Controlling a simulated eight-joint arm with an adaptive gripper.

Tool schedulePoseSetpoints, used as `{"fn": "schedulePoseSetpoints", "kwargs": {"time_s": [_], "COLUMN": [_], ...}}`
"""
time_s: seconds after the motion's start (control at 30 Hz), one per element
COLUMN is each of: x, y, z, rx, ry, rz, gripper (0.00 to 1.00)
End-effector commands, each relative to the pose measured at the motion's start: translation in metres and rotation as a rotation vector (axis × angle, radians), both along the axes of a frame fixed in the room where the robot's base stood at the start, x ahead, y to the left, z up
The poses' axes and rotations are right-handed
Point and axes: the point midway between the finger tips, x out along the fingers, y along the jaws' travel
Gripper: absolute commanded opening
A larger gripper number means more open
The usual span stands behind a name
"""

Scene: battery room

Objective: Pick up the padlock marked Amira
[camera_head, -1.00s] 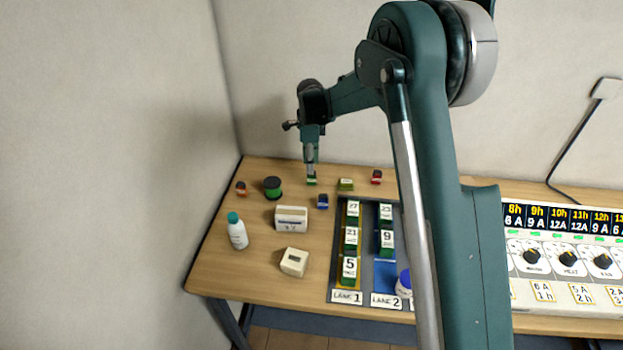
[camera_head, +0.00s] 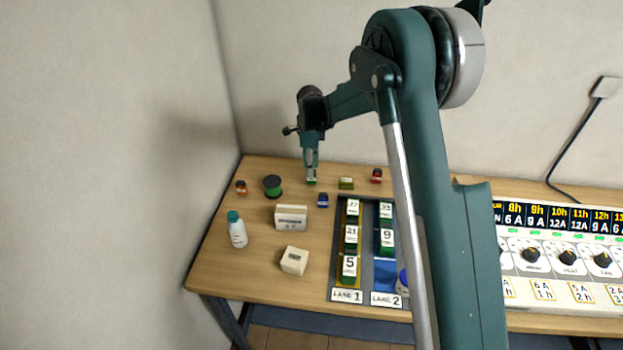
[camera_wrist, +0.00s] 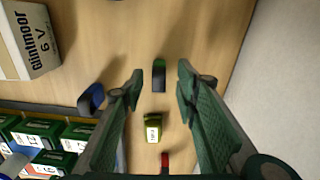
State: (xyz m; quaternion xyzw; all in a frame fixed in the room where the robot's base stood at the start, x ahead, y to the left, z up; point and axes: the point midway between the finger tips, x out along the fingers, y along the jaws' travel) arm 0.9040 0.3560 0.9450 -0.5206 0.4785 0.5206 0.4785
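Several small padlocks lie on the wooden table. A green padlock (camera_head: 311,181) is right under my gripper (camera_head: 311,172); in the wrist view the green padlock (camera_wrist: 159,75) shows between the fingertips, with a gap on both sides. An olive padlock (camera_head: 346,183) with a pale label lies to its right. A red padlock (camera_head: 377,176) is farther right, a blue padlock (camera_head: 323,200) is nearer the front, and an orange-red padlock (camera_head: 241,187) is at the left. My gripper (camera_wrist: 160,82) is open and empty. I cannot read the name Amira on any padlock.
A green spool (camera_head: 272,187), a white bottle (camera_head: 237,230), a white box (camera_head: 291,218) and a small cream block (camera_head: 294,261) stand on the left. Lane trays with numbered green batteries (camera_head: 350,235) lie in front. A charger panel (camera_head: 560,250) is at right.

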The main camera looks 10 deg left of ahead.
Motion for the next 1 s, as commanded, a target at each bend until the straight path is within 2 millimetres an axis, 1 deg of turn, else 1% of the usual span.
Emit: {"fn": "schedulePoseSetpoints", "kwargs": {"time_s": [0.17, 0.27, 0.37, 0.6, 0.7, 0.8, 1.0], "x": [0.0, 0.0, 0.0, -0.001, -0.001, -0.001, -0.001], "y": [0.0, 0.0, -0.001, -0.002, -0.002, -0.002, -0.002], "z": [-0.001, -0.005, -0.013, -0.04, -0.048, -0.052, -0.052], "rx": [0.0, 0.0, 0.0, 0.0, 0.0, 0.0, 0.0], "ry": [0.0, 0.0, 0.0, 0.0, 0.0, 0.0, 0.0], "rz": [0.0, 0.0, 0.0, 0.0, 0.0, 0.0, 0.0], "gripper": [0.3, 0.3, 0.3, 0.3, 0.3, 0.3, 0.3]}}
